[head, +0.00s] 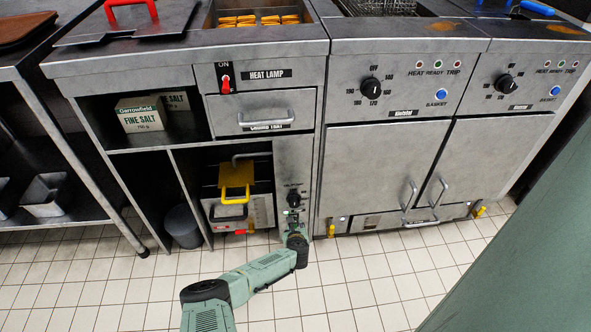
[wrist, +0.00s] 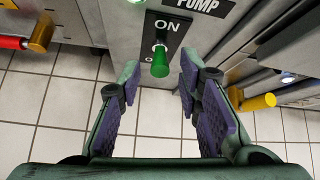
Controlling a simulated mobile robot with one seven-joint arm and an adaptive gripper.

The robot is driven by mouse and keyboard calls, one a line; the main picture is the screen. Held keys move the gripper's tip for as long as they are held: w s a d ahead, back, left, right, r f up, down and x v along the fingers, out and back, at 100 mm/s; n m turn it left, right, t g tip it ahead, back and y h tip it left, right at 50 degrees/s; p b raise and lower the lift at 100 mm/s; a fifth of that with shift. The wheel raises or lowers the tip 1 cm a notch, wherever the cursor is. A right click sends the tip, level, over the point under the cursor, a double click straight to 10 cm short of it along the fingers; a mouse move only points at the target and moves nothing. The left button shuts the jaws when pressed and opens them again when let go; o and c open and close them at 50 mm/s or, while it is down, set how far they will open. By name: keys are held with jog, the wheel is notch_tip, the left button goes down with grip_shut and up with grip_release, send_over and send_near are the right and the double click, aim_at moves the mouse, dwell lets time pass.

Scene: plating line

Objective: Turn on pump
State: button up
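The pump switch is a green toggle (wrist: 160,64) on a dark plate marked ON, beside a PUMP label (wrist: 203,5) in the wrist view. Its lever hangs down and toward the camera, away from the ON mark. My gripper (wrist: 159,78) is open and empty, its purple-padded fingers either side of and below the lever; I see no contact. In the head view, my gripper (head: 295,234) is low at the narrow panel right of the yellow-handled filter unit (head: 237,183) and mostly hides the switch.
A red-handled valve (wrist: 20,43) is left and a yellow-handled one (wrist: 258,102) right in the wrist view. A separate red heat lamp switch (head: 226,86) is higher up. Fryer doors (head: 380,175) stand right of the panel. The tiled floor (head: 390,275) in front is clear.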

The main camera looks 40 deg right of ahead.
jog(key=v, duration=1.1)
jog(key=shift+a, duration=0.1)
